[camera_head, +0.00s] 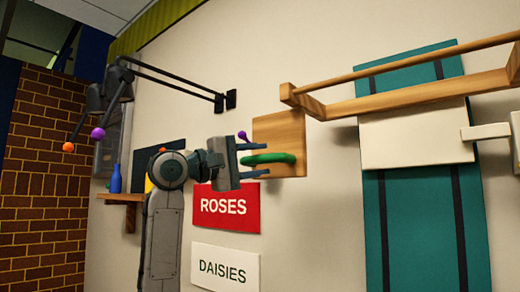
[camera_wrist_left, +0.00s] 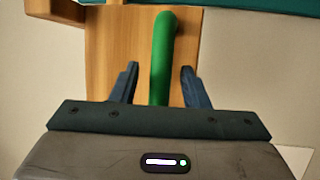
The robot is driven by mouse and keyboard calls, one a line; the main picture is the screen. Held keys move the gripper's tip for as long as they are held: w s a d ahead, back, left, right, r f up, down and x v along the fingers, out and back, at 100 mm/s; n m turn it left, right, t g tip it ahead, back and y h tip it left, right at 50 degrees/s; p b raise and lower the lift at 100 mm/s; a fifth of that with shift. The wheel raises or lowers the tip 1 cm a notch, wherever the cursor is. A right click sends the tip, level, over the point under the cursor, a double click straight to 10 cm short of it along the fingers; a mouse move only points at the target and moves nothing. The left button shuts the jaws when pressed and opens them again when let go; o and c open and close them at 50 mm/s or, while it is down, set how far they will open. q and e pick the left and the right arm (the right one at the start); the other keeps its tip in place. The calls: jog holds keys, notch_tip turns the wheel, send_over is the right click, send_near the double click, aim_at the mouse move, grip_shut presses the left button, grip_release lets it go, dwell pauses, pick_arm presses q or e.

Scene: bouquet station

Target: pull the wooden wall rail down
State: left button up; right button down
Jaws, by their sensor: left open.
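The wooden wall rail (camera_head: 400,101) is at the upper right of the head view, with a thin upper bar and a thicker lower bar along the wall. To its lower left is a square wooden plate (camera_head: 292,130) with a curved green handle (camera_head: 285,157). My left gripper (camera_head: 266,160) is open at this handle, one finger above it and one below. In the left wrist view, the green handle (camera_wrist_left: 162,55) runs between the two open fingers (camera_wrist_left: 158,80), with gaps on both sides. My right gripper is out of view.
Red ROSES (camera_head: 226,207) and white DAISIES (camera_head: 225,268) signs are on the wall below my gripper. A black wall bracket (camera_head: 175,84) reaches out at the upper left. A shelf with a blue bottle (camera_head: 116,180) is left of my arm. A teal panel (camera_head: 425,220) hangs at the right.

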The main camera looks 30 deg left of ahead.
pick_arm(q)
jog(key=shift+w+d, duration=0.2)
jog(key=shift+w, duration=0.25)
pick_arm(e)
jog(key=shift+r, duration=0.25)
pick_arm(q)
jog(key=shift+c, duration=0.2)
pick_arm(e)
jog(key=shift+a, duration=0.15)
